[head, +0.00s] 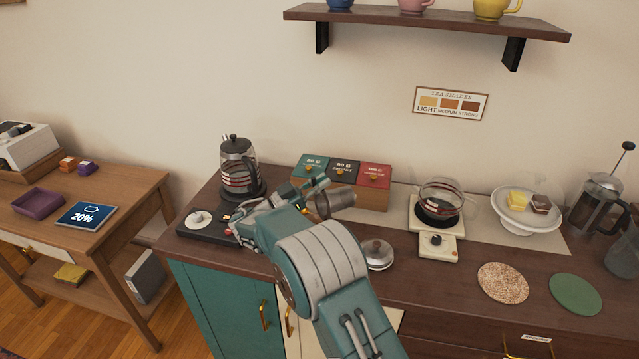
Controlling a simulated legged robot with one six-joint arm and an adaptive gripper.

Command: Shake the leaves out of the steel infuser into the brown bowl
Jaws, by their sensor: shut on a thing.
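The steel infuser appears to be the grey metal cylinder (340,201) at the tip of my gripper (322,187), in front of the tea boxes. My gripper is shut on it and holds it above the dark counter, lying nearly on its side. The gripper's fingers are small and partly hidden by my arm. I cannot make out the brown bowl; my arm covers part of the counter below the infuser. Whether leaves are in the infuser is too small to tell.
A kettle (238,168) stands left, and tea boxes (374,178) behind the gripper. A lid (377,255) lies near the arm. A cake stand (527,214), two round mats (503,283) and a press (597,205) are farther right.

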